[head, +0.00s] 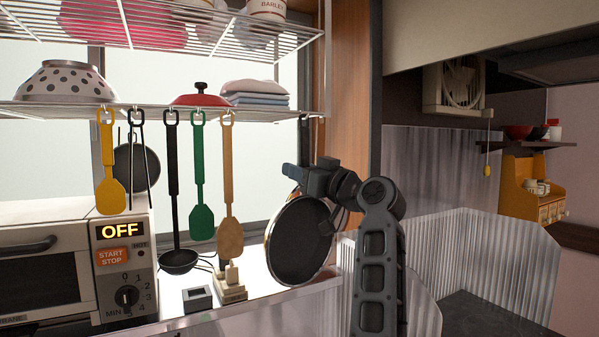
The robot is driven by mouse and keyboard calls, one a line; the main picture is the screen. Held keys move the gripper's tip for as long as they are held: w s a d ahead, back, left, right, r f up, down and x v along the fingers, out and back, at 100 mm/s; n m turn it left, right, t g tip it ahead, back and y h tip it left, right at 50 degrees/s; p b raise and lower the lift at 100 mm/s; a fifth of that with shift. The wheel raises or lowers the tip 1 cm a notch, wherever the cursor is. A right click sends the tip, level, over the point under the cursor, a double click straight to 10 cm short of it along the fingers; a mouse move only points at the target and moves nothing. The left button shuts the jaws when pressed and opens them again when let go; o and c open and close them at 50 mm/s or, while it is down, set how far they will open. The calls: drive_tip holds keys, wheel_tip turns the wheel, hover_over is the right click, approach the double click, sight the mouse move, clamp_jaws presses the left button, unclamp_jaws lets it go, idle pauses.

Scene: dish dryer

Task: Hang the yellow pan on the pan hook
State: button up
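The yellow pan (298,240) is right of centre in the head view. Its dark inside faces me, and a thin yellow-orange rim shows at its left edge. My gripper (322,182) is at the pan's upper right edge and appears shut on it, though the fingertips and the grip are partly hidden. The pan is tilted on edge, above or in front of the counter's right end; I cannot tell whether it touches the counter. Several small hooks (198,112) sit under the lower wire shelf, all seen ones holding utensils. I cannot tell which hook is the pan hook.
Spatulas (199,200), a ladle (178,262) and a dark pan (136,167) hang left of the held pan. A toaster oven (60,270) stands at the left. Small block-like items (230,285) are on the counter. A wooden post (345,90) rises behind my gripper.

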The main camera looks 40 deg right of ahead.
drive_tip(key=o, duration=0.5)
drive_tip(key=shift+f, duration=0.1)
drive_tip(key=shift+s+f+b, duration=0.2)
drive_tip(key=shift+s+b, duration=0.15)
drive_tip(key=shift+s, duration=0.9)
drive_tip(key=shift+s+f+b, duration=0.2)
drive_tip(key=shift+s+b, duration=0.1)
drive_tip(key=shift+s, duration=1)
drive_tip(key=shift+s+f+b, duration=0.2)
drive_tip(key=shift+s+b, duration=0.15)
drive_tip(key=shift+s, duration=0.9)
